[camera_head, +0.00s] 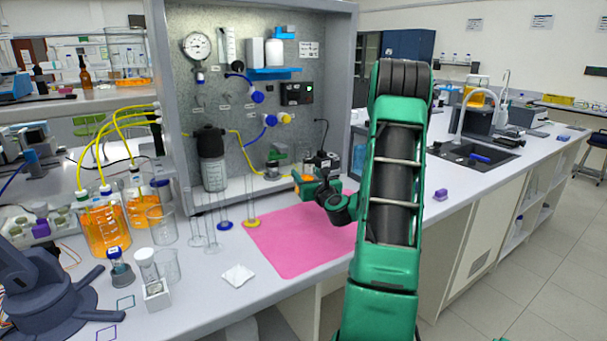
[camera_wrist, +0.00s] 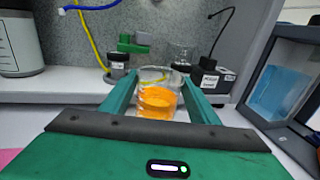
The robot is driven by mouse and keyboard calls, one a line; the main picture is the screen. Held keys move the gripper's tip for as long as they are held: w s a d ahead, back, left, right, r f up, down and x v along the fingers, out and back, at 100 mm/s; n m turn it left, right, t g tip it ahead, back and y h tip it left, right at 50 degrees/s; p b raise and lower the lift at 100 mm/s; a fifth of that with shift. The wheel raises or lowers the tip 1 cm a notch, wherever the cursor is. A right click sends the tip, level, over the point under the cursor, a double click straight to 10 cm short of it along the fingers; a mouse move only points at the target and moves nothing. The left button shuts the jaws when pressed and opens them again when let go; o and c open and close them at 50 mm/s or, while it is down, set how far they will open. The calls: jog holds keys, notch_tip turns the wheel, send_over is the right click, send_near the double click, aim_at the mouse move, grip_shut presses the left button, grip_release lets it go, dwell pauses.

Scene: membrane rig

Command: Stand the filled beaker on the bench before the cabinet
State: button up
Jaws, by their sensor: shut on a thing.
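The filled beaker (camera_wrist: 157,100) is clear glass with orange liquid in its lower part. In the wrist view it stands upright between the two fingers of my gripper (camera_wrist: 158,98), which is shut on it. In the head view my gripper (camera_head: 313,187) is in front of the cabinet (camera_head: 263,100), above or near the back edge of the pink mat, and mostly hides the beaker; a bit of orange shows by the fingers. I cannot tell whether the beaker's base touches the bench (camera_head: 205,285).
The pink mat (camera_head: 300,240) lies clear before the cabinet. Glass cylinders (camera_head: 212,230) stand at its left, with a white weighing paper (camera_head: 238,275) nearby. Orange-filled bottles (camera_head: 103,225) stand further left. A black box (camera_wrist: 209,78) sits on the cabinet floor behind the beaker.

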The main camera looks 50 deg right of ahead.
jog(key=shift+f, duration=0.6)
dwell(0.4)
jog(key=o, duration=1.4)
jog(key=shift+c, duration=0.2)
